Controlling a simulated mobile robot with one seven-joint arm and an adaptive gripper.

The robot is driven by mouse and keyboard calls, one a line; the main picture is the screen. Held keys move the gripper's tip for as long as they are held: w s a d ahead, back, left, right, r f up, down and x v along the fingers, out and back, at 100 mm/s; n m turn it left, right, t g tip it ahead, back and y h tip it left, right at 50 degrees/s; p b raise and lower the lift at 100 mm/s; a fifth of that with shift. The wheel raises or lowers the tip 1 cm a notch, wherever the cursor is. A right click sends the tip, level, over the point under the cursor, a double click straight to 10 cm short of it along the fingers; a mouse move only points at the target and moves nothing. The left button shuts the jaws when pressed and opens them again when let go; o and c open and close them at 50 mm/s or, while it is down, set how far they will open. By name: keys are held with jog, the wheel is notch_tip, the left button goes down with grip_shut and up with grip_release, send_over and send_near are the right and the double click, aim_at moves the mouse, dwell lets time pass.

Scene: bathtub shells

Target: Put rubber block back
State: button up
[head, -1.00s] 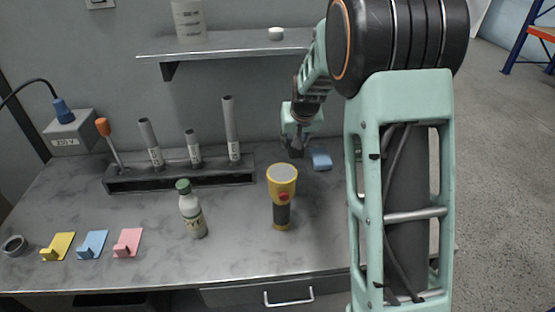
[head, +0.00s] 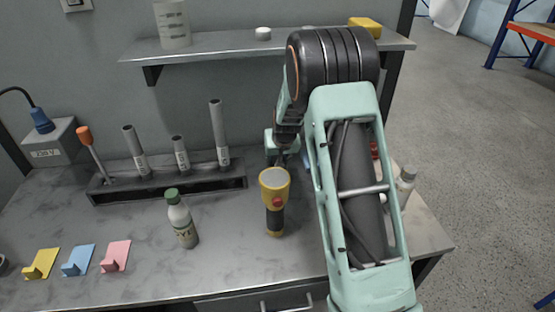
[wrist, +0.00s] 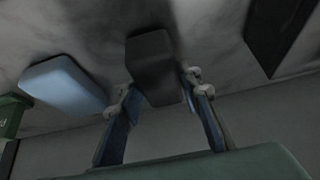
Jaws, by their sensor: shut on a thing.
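A dark grey block, which looks like the rubber block (wrist: 150,60), lies between the two fingers of my gripper (wrist: 160,95) in the wrist view. The fingers are shut on it. In the head view my gripper (head: 281,157) is low over the back of the grey table, behind the yellow flashlight and right of the tube rack. The held block can hardly be made out there. A light blue block (wrist: 65,84) lies on the table left of my gripper in the wrist view. In the head view it is mostly hidden behind my arm.
A yellow flashlight (head: 274,200) and a green-capped bottle (head: 182,220) stand in front. The tube rack (head: 170,188) is at left, below a wall shelf (head: 220,43). A white bottle (head: 404,184) stands at right. A green object (wrist: 10,115) edges the wrist view.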

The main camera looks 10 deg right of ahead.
jog(key=shift+f, duration=0.25)
jog(key=o, duration=1)
jog(key=shift+r, duration=0.1)
jog(key=shift+s+r, duration=0.1)
jog(key=shift+r, duration=0.35)
jog(key=v, duration=1.1)
jog(key=shift+s+r+b, duration=0.1)
jog(key=shift+s+b, duration=0.05)
jog(key=shift+b, duration=0.2)
